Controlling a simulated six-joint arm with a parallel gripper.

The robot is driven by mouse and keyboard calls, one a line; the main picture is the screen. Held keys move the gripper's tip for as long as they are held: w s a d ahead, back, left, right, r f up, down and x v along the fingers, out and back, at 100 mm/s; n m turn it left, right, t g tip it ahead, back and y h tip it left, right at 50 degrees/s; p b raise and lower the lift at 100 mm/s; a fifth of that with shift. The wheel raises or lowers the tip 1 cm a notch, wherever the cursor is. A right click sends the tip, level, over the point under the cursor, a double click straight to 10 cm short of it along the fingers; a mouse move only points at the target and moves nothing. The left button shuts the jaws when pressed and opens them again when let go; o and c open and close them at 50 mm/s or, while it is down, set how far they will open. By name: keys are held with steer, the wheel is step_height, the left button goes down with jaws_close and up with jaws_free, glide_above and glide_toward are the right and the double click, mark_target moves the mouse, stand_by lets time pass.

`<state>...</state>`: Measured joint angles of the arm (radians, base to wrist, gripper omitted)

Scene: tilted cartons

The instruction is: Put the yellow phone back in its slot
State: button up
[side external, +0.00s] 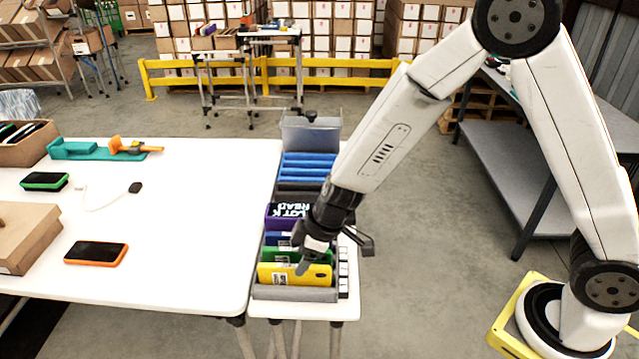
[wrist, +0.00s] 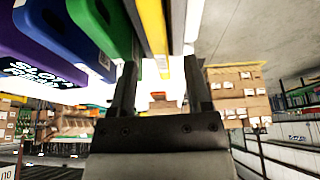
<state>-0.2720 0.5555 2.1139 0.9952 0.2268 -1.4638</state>
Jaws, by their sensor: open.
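The yellow phone (side external: 283,275) stands on edge at the front end of the slotted rack (side external: 294,294), just behind its grey front bar. How deep it sits cannot be seen. My gripper (side external: 309,258) is low over the rack at this phone, and one finger overlaps its face in the side view. In the wrist view the yellow phone's edge (wrist: 154,38) shows between the two spread fingers (wrist: 160,88). The jaws are open and not closed on it. Whether a finger touches it cannot be told.
Behind the yellow phone stand green (side external: 284,255), blue (side external: 276,239) and purple (side external: 277,215) pieces, close to the gripper. Farther back are blue dividers (side external: 309,166) and a grey bin (side external: 310,135). An orange-edged phone (side external: 96,253) lies on the white table (side external: 190,230).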

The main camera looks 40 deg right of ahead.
steer(key=shift+v, duration=1.3)
steer(key=shift+r, duration=0.1)
step_height(320, 180, up, 7)
stand_by(0.4)
steer(key=s+d+f+m+h, duration=0.2)
steer(key=s+d+m+h, duration=0.1)
steer(key=s+d+m, duration=0.6)
steer(key=s+d, duration=0.3)
steer(key=d, duration=0.2)
steer(key=shift+g, duration=0.3)
stand_by(0.8)
